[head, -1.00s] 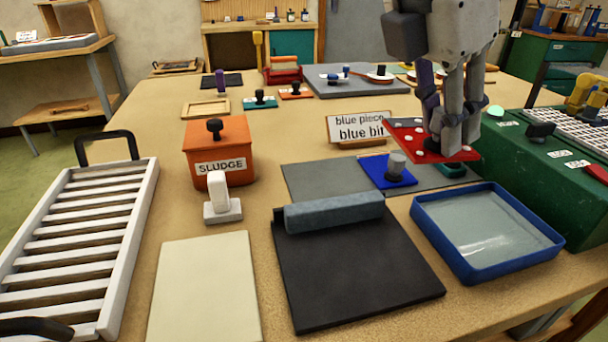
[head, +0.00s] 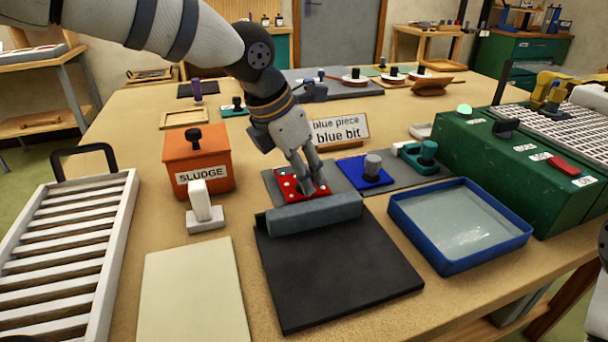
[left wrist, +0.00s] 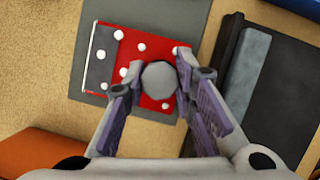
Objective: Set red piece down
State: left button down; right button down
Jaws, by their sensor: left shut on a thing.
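The red piece (head: 291,187) is a flat red plate with white dots, at the left end of the grey mat (head: 340,174). My left gripper (head: 309,184) is over it, shut on its round grey knob (left wrist: 159,80). In the left wrist view the red plate (left wrist: 130,60) lies over the mat (left wrist: 88,57), with a dark strip along one side. I cannot tell whether it touches the mat. The blue piece (head: 366,181) with a grey knob sits on the mat to the right. My right gripper is not in view.
A black board (head: 335,270) with a grey bar (head: 314,213) lies just in front of the red piece. An orange SLUDGE box (head: 198,160) and a white-handled block (head: 204,207) stand left. A sign (head: 338,129) stands behind; a blue tray (head: 460,258) is right.

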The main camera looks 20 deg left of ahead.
pick_arm(q)
jog(key=shift+f, duration=0.4)
jog(key=shift+f, duration=0.2)
jog(key=c, duration=1.3)
grip_release()
jog(key=v, duration=1.2)
jog(key=shift+r, duration=0.2)
